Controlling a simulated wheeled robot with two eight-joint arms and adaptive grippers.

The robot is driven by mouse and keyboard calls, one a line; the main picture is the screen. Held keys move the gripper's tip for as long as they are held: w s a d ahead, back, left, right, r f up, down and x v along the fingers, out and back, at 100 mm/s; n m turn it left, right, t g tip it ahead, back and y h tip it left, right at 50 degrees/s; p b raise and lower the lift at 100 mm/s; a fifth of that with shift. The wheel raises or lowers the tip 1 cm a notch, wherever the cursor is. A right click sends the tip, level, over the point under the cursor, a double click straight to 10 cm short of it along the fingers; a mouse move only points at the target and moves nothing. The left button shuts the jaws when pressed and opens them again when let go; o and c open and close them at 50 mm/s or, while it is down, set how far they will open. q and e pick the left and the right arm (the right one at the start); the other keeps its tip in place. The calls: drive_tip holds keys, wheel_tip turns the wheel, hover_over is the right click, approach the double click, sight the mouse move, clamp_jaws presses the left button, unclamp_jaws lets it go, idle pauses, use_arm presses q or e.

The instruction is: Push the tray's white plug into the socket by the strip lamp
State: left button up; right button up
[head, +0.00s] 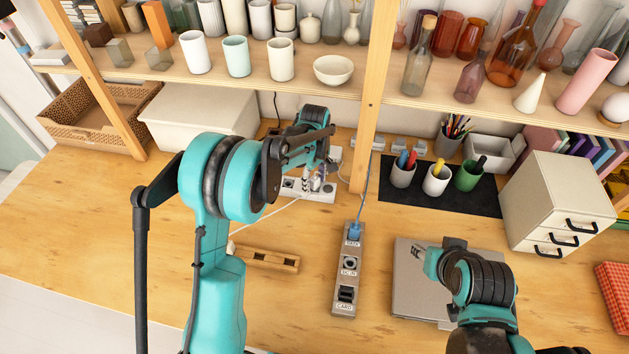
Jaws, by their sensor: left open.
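A white socket strip (325,196) lies at the back of the table, left of the wooden post. My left gripper (314,183) is over the strip, pointing down, and is open. The wooden tray (270,259) with dark slots lies nearer, left of the grey panel. A white cable (262,219) runs from beside the tray up to the strip under my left gripper. The white plug cannot be told apart there; the gripper and arm hide much of the strip and its lamp. My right gripper (437,263) is over the grey laptop; its fingers are not clear.
A grey panel (342,294) with labelled ports and a blue plug (354,231) lies mid-table. The laptop (409,284) is right of it. Cups stand on a black mat (482,191). The wooden post (375,90) and shelf stand close behind my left gripper. The left table area is clear.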

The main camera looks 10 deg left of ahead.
sight(314, 176)
use_arm(q)
drive_tip(key=shift+r, duration=0.1)
wheel_tip(314, 176, up, 12)
drive_tip(key=shift+f, duration=0.1)
idle(0.7)
